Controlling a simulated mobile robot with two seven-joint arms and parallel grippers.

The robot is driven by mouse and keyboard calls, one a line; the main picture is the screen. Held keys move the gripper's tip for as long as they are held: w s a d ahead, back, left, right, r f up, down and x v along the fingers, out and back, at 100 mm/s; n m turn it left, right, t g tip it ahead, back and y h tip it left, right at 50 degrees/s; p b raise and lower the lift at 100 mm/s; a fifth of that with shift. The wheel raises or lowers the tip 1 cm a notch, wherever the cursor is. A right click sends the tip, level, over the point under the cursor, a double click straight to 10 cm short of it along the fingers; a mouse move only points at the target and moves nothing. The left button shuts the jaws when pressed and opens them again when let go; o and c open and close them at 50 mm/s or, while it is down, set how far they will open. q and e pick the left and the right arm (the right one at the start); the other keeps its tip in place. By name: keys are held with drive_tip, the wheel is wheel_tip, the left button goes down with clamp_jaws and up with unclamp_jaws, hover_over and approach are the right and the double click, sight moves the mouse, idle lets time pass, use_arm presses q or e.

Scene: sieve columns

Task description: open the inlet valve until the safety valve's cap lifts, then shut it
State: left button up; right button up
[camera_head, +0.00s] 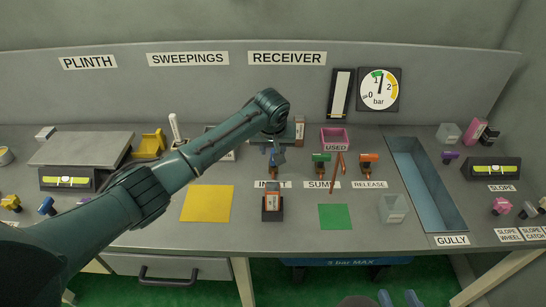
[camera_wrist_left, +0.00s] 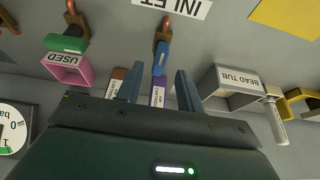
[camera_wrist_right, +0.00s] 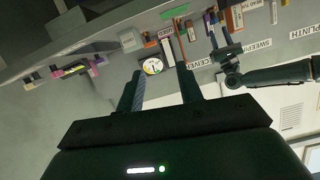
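The inlet valve's blue handle (camera_head: 276,158) is under my left gripper (camera_head: 275,152), behind the INLET label (camera_head: 272,184). In the left wrist view the blue handle (camera_wrist_left: 161,58) and its copper stem lie between and just beyond the parted fingers of my left gripper (camera_wrist_left: 158,80); I see no clear contact. The round bar gauge (camera_head: 379,89) has its dark needle near the 1, by a green mark. My right gripper (camera_wrist_right: 161,82) is open and empty in its wrist view, away from the bench. I cannot make out the safety valve's cap.
A pink USED box (camera_head: 334,138) is behind. The sunken gully (camera_head: 424,180) is further right. A yellow mat (camera_head: 207,203) lies front left.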

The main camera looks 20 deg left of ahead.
use_arm(q)
drive_tip(key=shift+b+x, duration=0.35)
drive_tip(key=shift+x, duration=1.6)
drive_tip(key=shift+c, duration=0.4)
clamp_jaws()
